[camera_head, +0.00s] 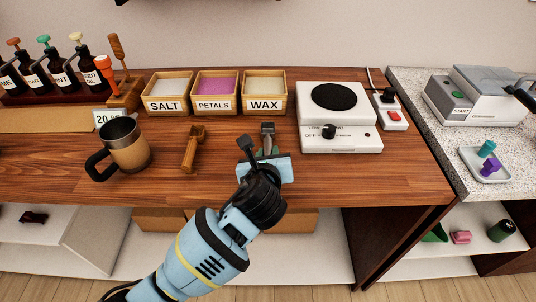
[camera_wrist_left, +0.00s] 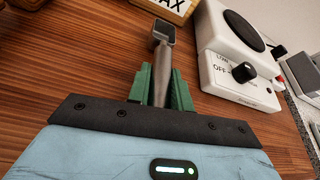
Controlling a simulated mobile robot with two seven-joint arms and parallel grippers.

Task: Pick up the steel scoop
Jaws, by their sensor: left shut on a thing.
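The steel scoop (camera_head: 267,129) is in front of the wax box in the head view, its squarish grey head pointing to the back. In the left wrist view the scoop (camera_wrist_left: 163,48) shows its head and part of its handle. My left gripper (camera_head: 267,151) is shut on the scoop, with the green fingers (camera_wrist_left: 160,88) on both sides of the handle. The rest of the handle is hidden by the gripper. I cannot tell whether the scoop touches the table. My right gripper is not in view.
Boxes of salt (camera_head: 167,106), petals (camera_head: 214,106) and wax (camera_head: 264,106) stand behind the scoop. A white hot plate (camera_head: 351,140) is close on the right.

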